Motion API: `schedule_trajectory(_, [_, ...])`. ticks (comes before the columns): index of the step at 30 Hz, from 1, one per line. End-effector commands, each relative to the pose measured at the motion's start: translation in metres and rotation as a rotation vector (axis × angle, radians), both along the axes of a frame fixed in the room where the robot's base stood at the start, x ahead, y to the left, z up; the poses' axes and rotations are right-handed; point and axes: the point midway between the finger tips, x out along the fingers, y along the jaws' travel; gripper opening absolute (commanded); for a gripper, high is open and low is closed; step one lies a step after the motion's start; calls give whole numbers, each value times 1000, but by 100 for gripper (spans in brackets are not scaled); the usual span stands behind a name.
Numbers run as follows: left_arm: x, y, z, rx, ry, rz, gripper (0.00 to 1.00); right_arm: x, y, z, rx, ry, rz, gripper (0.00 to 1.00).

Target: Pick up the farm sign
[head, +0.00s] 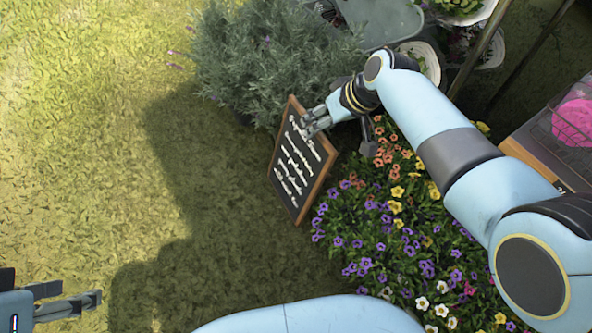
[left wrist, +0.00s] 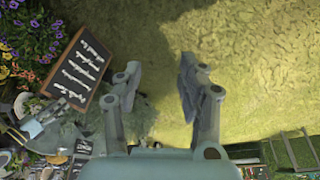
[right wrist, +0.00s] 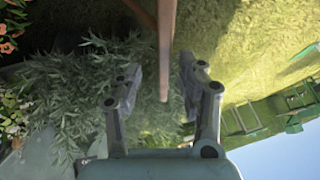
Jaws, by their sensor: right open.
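The farm sign (head: 299,163) is a dark board with white writing and a wooden frame. It stands tilted on the grass beside the flowers. My right gripper (head: 316,122) is at its upper right edge in the head view. In the right wrist view the sign shows edge-on as a wooden strip (right wrist: 167,45) between the open fingers (right wrist: 162,80); I cannot tell whether they touch it. My left gripper (head: 88,303) is at the lower left, far from the sign. In the left wrist view it is open and empty (left wrist: 160,80), with the sign (left wrist: 80,68) to its left.
A grey-green bush (head: 265,65) stands behind the sign. Purple, yellow and orange flowers (head: 395,220) grow to its right, under my right arm. A crate with a pink thing (head: 573,122) is at the far right. The grass (head: 80,130) on the left is clear.

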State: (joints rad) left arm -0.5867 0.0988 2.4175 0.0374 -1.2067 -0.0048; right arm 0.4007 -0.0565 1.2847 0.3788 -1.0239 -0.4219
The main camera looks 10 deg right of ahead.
Motion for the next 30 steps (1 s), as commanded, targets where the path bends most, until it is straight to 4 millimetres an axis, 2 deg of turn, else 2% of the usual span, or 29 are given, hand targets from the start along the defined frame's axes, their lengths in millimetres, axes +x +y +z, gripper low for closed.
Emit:
schedule_trajectory(5, [4,-1,-6,-4,-42,1,40,3,3,-8,0,-1,0,40])
schedule_trajectory(12, [14,-1,-36,-7,-185,2,40,3,12,-26,1,3,-1,40])
schedule_trajectory(19, [19,-1,-58,-9,-342,-3,40,8,19,-41,0,3,-1,40])
schedule_trajectory(30, [20,-2,-65,-14,-475,-11,40,14,24,-50,0,-1,-2,40])
